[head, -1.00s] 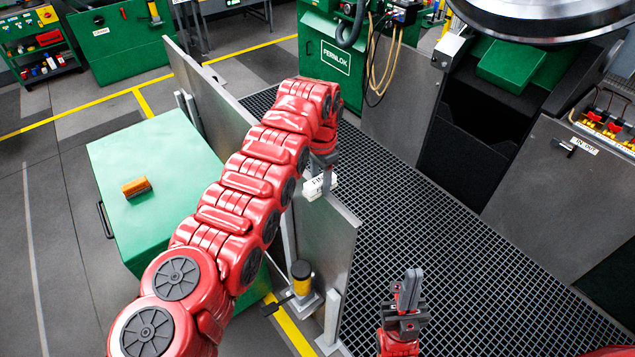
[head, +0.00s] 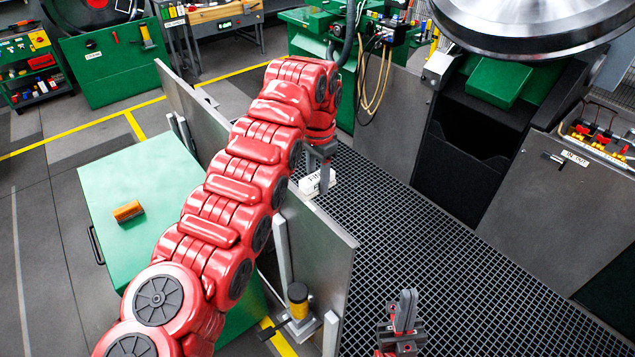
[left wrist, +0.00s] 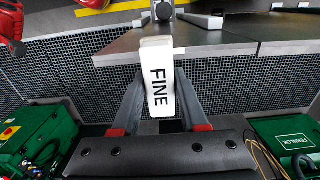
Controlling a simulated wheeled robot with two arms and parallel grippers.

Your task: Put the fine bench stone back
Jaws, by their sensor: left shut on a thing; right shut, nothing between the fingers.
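The fine bench stone is a white block (head: 316,181) marked FINE, held in the air beside the grey panel in the head view. In the left wrist view the stone (left wrist: 158,75) shows its lettered face, between the fingers. My left gripper (head: 322,172) is shut on it; its fingers also show in the left wrist view (left wrist: 158,98). The red arm covers part of the panel and green cabinet. My right gripper (head: 405,312) is shut and empty, pointing up at the bottom of the head view, over the grating.
A grey upright panel (head: 318,250) stands between the green cabinet (head: 140,185) and the black grating (head: 440,260). An orange object (head: 128,211) lies on the cabinet. A yellow-and-black device (head: 298,298) sits at the panel's foot. A large metal wheel (head: 530,25) is at the upper right.

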